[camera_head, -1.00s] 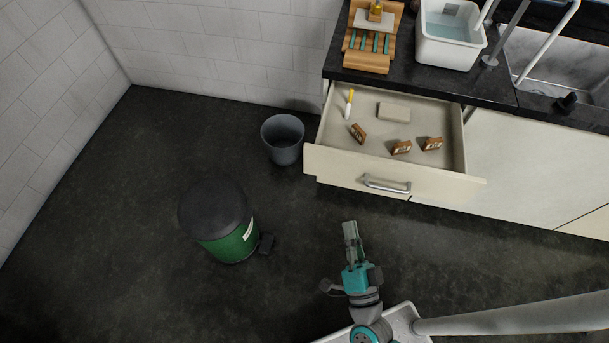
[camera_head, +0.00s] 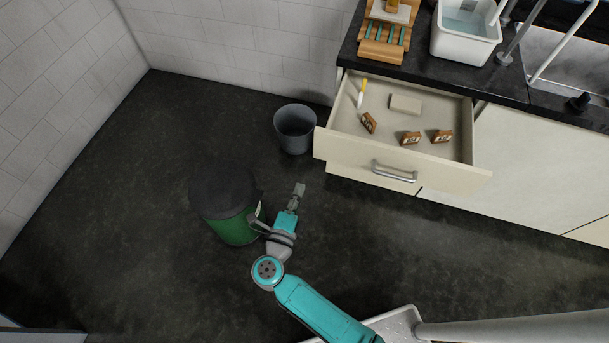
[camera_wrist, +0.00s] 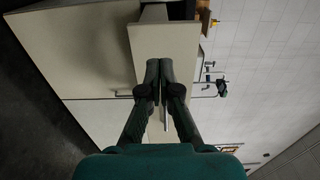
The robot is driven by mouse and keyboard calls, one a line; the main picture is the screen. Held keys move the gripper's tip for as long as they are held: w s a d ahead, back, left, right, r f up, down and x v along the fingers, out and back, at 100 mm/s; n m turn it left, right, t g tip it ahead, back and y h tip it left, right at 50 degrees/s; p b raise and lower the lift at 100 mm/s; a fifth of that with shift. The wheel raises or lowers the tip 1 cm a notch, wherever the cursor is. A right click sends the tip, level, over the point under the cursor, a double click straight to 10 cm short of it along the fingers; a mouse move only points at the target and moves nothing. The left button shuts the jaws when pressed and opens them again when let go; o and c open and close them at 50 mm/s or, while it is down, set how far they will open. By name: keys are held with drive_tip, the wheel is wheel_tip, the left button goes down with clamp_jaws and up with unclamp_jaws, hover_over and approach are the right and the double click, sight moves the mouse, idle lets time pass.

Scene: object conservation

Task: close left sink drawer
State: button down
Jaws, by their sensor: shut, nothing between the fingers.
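The left sink drawer (camera_head: 345,165) is pulled out from under the dark counter in the head view. It has a cream front and a silver bar handle (camera_head: 394,171). Inside lie several small brown items, a pale block (camera_head: 405,104) and a yellow-and-white stick (camera_head: 361,93). My gripper (camera_head: 299,189) is shut and empty, left of the drawer front and apart from it, above the floor. In the wrist view the shut fingertips (camera_wrist: 159,64) overlap the cream drawer front (camera_wrist: 166,42); whether they touch cannot be told there.
A green bin with a black lid (camera_head: 222,190) stands close to the left of my gripper. A grey bucket (camera_head: 295,130) stands by the wall, left of the drawer. A white basin (camera_head: 465,48) and a wooden rack (camera_head: 384,50) are on the counter. The floor before the cabinets is clear.

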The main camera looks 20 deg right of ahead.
sight(315, 147)
drive_tip(key=x, duration=1.3)
drive_tip(key=shift+d, duration=0.1)
